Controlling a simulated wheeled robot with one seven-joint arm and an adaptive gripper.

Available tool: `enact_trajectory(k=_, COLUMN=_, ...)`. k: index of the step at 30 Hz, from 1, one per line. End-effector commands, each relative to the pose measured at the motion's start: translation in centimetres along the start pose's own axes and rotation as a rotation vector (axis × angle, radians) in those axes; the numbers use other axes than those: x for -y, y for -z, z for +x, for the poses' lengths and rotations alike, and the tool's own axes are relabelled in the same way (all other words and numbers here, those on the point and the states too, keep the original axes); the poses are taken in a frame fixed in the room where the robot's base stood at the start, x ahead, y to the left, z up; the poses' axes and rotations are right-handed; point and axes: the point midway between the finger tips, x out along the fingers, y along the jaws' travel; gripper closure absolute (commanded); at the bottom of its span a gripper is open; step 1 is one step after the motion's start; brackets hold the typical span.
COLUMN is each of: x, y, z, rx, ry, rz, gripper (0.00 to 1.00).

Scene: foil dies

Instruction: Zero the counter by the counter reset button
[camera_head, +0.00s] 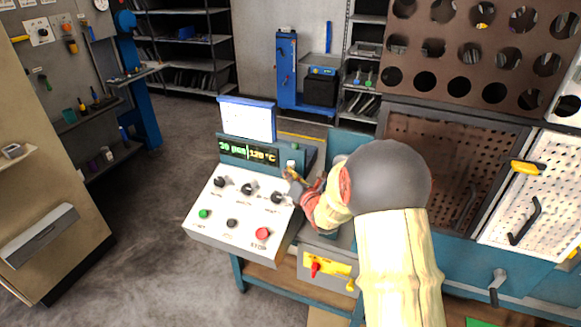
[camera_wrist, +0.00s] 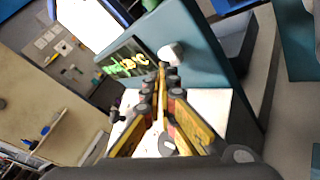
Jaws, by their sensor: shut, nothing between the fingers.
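The control console (camera_head: 215,225) has a white sloped top and a teal upright panel. A small pale round button (camera_head: 291,163) sits on the panel, right of the lit display (camera_head: 248,152); I take it for the counter reset button. In the wrist view this button (camera_wrist: 171,53) stands out from the teal face. My gripper (camera_head: 288,173) is shut and empty, its yellow fingers pointing at the panel. In the wrist view the fingertips (camera_wrist: 163,68) are right by the button's lower edge. I cannot tell whether they touch it. The display shows green and yellow characters, "120 °C" among them.
The console top bears several black knobs (camera_head: 248,189), a green button (camera_head: 203,214), a black button (camera_head: 231,223) and a red stop button (camera_head: 262,234). A white sheet or screen (camera_head: 246,120) stands above the display. A yellow panel with a red handle (camera_head: 315,267) is below right.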

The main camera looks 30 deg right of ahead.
Motion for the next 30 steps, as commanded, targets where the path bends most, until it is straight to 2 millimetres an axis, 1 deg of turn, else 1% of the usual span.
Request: enact_trajectory(k=30, x=0.55, y=-0.48, z=0.73, rx=0.0, ry=0.0, rz=0.0, gripper=1.0)
